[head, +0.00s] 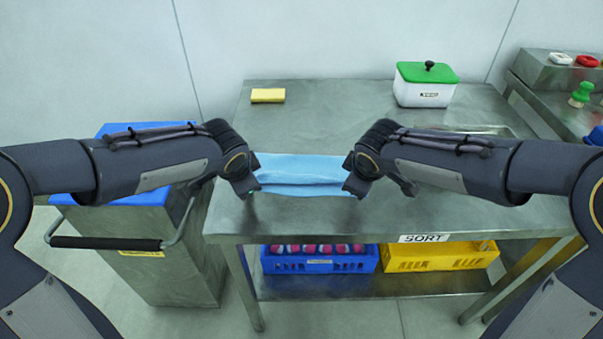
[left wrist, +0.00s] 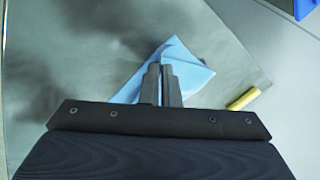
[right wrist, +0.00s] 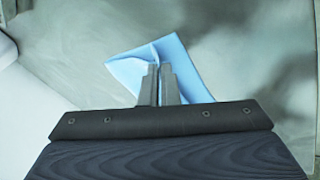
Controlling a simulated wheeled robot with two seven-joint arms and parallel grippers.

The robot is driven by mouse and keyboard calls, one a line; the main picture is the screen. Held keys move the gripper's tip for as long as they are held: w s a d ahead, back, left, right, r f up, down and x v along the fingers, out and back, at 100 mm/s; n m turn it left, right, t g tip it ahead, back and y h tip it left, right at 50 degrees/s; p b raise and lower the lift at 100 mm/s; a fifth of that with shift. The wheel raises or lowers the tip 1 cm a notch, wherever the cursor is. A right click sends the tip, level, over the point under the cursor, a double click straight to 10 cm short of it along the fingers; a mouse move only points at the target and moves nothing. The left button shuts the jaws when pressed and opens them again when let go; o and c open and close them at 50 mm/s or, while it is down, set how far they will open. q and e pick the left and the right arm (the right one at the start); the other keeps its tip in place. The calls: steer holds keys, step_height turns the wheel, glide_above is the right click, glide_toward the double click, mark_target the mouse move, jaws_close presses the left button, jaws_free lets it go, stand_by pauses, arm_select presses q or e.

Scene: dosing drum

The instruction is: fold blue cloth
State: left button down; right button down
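The light blue cloth (head: 300,172) lies on the steel table near its front edge, between my two grippers, with a crease running across it. My left gripper (head: 250,190) is at its left end; in the left wrist view the fingers (left wrist: 161,86) are close together over the cloth (left wrist: 185,62). My right gripper (head: 350,188) is at its right end; in the right wrist view the fingers (right wrist: 160,85) are close together with cloth (right wrist: 180,58) at them. Both look closed on the cloth's edges. The fingertips are partly hidden in the head view.
On the steel table (head: 310,115) are a yellow sponge (head: 267,95) at the back left and a white box with a green lid (head: 425,85) at the back right. Blue (head: 320,262) and yellow (head: 440,257) crates sit on the shelf below. A cart (head: 160,265) stands left.

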arm_select(q)
steer(key=c, duration=1.5)
jaws_free()
steer(key=shift+a, duration=0.1)
arm_select(e)
steer(key=c, duration=1.5)
jaws_free()
steer(key=shift+d, duration=0.1)
arm_select(q)
steer(key=shift+o, duration=0.9)
arm_select(e)
steer(key=shift+o, duration=0.9)
steer(key=shift+s, duration=0.1)
arm_select(q)
steer(key=v, duration=0.2)
steer(key=shift+r, duration=0.5)
arm_select(e)
steer(key=v, duration=0.2)
steer(key=shift+r, duration=0.45)
arm_select(q)
steer(key=s+v, duration=0.1)
steer(key=v, duration=0.7)
steer(key=shift+f, duration=0.35)
arm_select(e)
steer(key=s+v, duration=0.1)
steer(key=v, duration=0.7)
steer(key=shift+f, duration=0.3)
